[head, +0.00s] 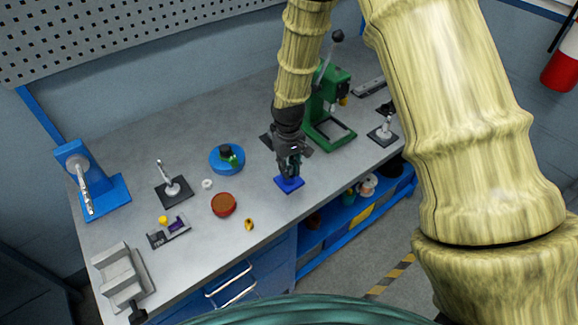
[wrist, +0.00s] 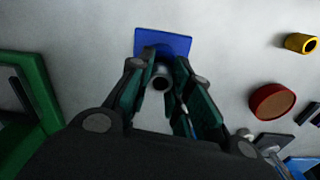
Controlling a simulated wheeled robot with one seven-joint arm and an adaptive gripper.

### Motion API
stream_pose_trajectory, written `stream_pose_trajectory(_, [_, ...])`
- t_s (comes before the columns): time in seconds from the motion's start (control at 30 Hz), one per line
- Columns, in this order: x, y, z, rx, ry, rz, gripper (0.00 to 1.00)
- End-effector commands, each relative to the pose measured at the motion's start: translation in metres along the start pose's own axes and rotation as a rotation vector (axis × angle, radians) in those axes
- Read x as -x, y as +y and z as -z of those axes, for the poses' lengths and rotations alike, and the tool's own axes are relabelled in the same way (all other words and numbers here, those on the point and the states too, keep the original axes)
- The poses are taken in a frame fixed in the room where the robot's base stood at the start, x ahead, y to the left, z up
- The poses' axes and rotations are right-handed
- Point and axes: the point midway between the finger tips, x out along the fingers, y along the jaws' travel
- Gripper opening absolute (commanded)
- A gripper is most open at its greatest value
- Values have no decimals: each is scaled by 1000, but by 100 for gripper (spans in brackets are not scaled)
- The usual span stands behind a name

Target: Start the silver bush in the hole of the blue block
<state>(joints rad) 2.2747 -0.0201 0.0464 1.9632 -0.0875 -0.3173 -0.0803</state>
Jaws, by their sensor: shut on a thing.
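The blue block (head: 290,185) lies on the grey bench under my gripper (head: 289,172). In the wrist view the blue block (wrist: 170,42) shows just beyond the fingertips, and its hole cannot be made out. My gripper (wrist: 160,72) is shut on the silver bush (wrist: 161,82), a short grey tube held between the two fingers with its round open end toward the camera. The bush overlaps the near part of the block in the wrist view. Whether it touches the block or sits in the hole cannot be told. In the head view the fingers hide the bush.
A green press (head: 328,105) stands behind and right of my gripper. A red-brown round dish (head: 224,204), a yellow bush (head: 249,224) and a blue round stand (head: 226,159) lie to the left. The bench's front edge is close to the block.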

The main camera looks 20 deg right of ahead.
Motion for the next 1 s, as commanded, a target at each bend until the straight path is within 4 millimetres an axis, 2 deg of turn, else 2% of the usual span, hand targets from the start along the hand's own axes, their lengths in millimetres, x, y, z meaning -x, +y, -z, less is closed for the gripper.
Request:
stream_pose_trajectory(0.1, [0, 0, 0, 0, 0, 0, 0])
stream_pose_trajectory(0.13, [0, 0, 0, 0, 0, 0, 22])
stream_pose_trajectory(0.27, [0, 0, 0, 0, 0, 0, 45])
stream_pose_trajectory(0.67, [3, 0, 0, 0, 0, 0, 45])
stream_pose_trajectory(0.87, [25, 0, 1, 0, 2, 0, 45])
stream_pose_trajectory(1.0, [48, 0, 1, 0, 3, 0, 45])
